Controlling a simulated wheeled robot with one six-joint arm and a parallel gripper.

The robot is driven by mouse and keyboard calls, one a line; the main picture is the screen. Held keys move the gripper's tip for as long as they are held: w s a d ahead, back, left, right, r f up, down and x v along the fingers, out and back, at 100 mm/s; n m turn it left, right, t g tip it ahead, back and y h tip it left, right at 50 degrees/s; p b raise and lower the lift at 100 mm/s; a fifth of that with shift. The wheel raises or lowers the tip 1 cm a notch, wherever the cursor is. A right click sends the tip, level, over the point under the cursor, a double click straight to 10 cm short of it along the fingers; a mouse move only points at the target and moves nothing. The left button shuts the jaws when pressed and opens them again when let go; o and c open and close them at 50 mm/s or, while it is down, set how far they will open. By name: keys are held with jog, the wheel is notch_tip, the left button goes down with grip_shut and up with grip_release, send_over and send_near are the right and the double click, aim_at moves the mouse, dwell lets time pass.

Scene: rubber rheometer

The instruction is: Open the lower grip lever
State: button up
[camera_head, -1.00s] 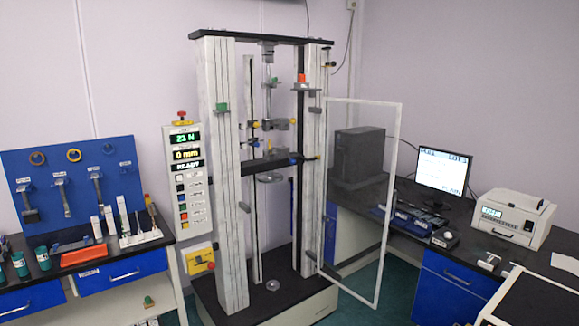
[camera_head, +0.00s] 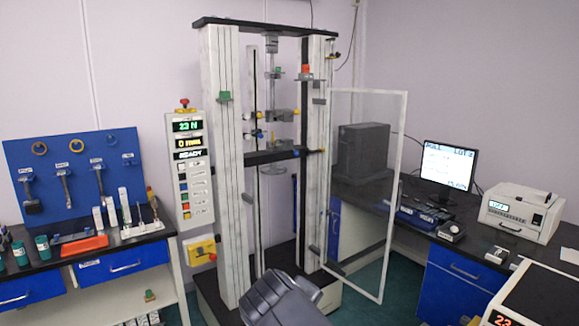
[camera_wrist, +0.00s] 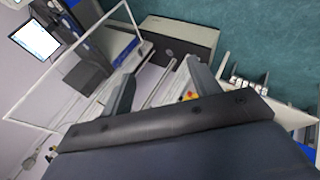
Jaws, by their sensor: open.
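The tall test machine (camera_head: 222,180) stands in the middle of the head view, with its grips between two white columns. Small yellow and blue knobs (camera_head: 259,134) show around the lower grip area, above the dark crossbeam (camera_head: 275,156). They are too small to tell which one is the lower grip lever or how it is set. My gripper (camera_wrist: 161,69) is open and empty in the wrist view, its two fingers apart. The wrist view is tilted, and no lever can be made out there. In the head view a dark part of my arm is low in front of the machine's base.
A clear door (camera_head: 366,190) with a white frame stands open to the machine's right. A control panel (camera_head: 186,168) and a yellow switch box (camera_head: 201,248) are on its left. Benches flank it, with a tool board (camera_head: 75,178) and a monitor (camera_head: 448,172).

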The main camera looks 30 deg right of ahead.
jog(key=w+d+r+n+h+b, duration=0.1)
jog(key=w+d+n+h+b, duration=0.1)
jog(key=w+d, duration=0.1)
jog(key=w+d+r+n+t+h+b, duration=0.1)
jog(key=w+d+r+n+h+b, duration=0.1)
jog(key=w, duration=0.4)
jog(key=w+d+r+n+t+h+b, duration=0.1)
jog(key=w+d+r+n+h+b, duration=0.1)
jog(key=w+d+n, duration=0.1)
jog(key=shift+w+d+r+h, duration=0.15)
jog(key=shift+w+d, duration=0.2)
jog(key=shift+d, duration=0.25)
jog(key=shift+w+d+f+h, duration=0.15)
jog(key=shift+w+d, duration=0.15)
jog(key=shift+d, duration=0.25)
jog(key=c, duration=0.9)
jog(key=shift+w+d+r+n, duration=0.2)
jog(key=shift+r+n, duration=0.1)
jog(key=shift+n, duration=0.1)
jog(key=shift+c, duration=0.8)
jog(key=shift+r, duration=0.1)
grip_shut()
